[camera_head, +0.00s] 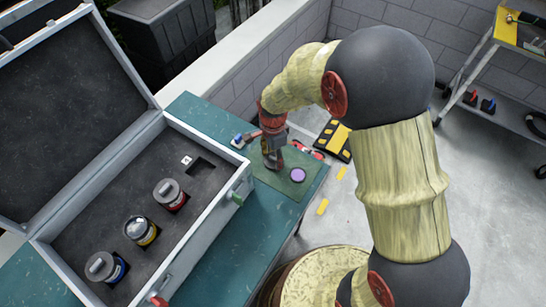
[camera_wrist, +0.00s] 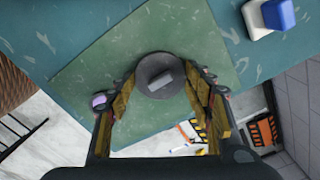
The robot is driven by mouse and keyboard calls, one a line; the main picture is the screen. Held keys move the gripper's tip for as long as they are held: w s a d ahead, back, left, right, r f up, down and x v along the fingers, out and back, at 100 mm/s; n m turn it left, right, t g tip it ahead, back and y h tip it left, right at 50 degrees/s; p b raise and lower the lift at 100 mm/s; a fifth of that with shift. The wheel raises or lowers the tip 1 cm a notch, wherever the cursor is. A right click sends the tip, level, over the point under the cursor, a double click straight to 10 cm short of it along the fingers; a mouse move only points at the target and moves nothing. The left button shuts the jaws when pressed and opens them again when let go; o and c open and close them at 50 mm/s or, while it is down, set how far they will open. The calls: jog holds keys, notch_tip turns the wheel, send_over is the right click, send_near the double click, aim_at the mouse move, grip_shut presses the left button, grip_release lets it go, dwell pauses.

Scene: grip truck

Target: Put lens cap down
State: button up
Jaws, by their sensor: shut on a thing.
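The lens cap (camera_wrist: 152,88) is a grey disc with a raised tab across it, seen between my fingertips in the wrist view. My gripper (camera_wrist: 160,82) is shut on it. In the head view my gripper (camera_head: 272,162) points down over the green mat (camera_head: 270,183) on the teal table. The head view hides most of the cap, and I cannot tell whether it touches the mat. A small purple disc (camera_head: 298,175) lies on the mat just right of my gripper. It also shows left of the fingers in the wrist view (camera_wrist: 98,100).
An open grey case (camera_head: 195,250) at left holds a red-banded (camera_head: 170,194), a yellow-banded (camera_head: 140,231) and a blue-banded piece (camera_head: 105,267), plus an empty square slot (camera_head: 201,166). A blue-and-white block (camera_wrist: 270,16) sits beside the mat. Low walls border the table's back.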

jog(key=shift+f, duration=0.15)
jog(key=o, duration=0.8)
notch_tip(320, 180, up, 13)
jog(key=p, duration=0.3)
notch_tip(320, 180, up, 13)
jog(key=n+t, duration=0.3)
jog(key=n, duration=0.3)
send_over(274, 158)
jog(key=s+d, duration=0.6)
jog(key=d, duration=0.1)
jog(key=s+d+r+n+t, duration=0.1)
jog(key=s+d+r+n, duration=0.1)
jog(key=s, duration=0.2)
jog(key=s+d+r+n, duration=0.2)
jog(key=s+n, duration=0.1)
jog(key=s, duration=0.2)
jog(key=s+d+r+n+t, duration=0.1)
jog(key=s+d+r+n, duration=0.1)
jog(key=s, duration=0.3)
jog(key=shift+d+r+n+t, duration=0.3)
jog(key=shift+d+r, duration=0.2)
